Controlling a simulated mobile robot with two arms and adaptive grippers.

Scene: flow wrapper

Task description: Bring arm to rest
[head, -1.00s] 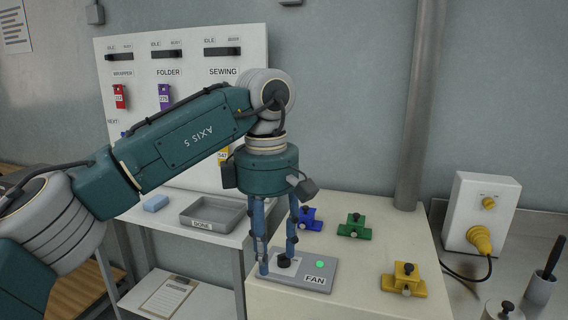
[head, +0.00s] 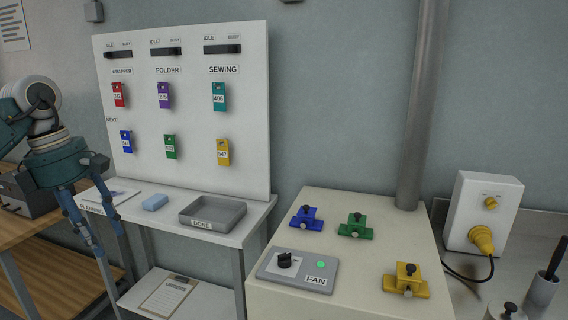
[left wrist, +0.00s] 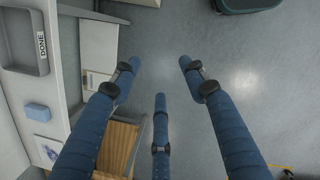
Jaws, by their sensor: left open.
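My left arm shows at the left edge of the head view. Its gripper (head: 92,222) hangs pointing down, open and empty, in front of the left end of the white table. In the left wrist view the blue fingers of the left gripper (left wrist: 160,85) are spread apart over bare grey floor, with nothing between them. My right gripper is in neither view.
A white board (head: 190,120) with coloured tags stands behind a table bearing a grey DONE tray (head: 212,226) and a blue block (head: 155,202). A cream cabinet carries the FAN panel (head: 297,270) and blue, green and yellow clamps. A wooden bench (head: 25,232) is at left.

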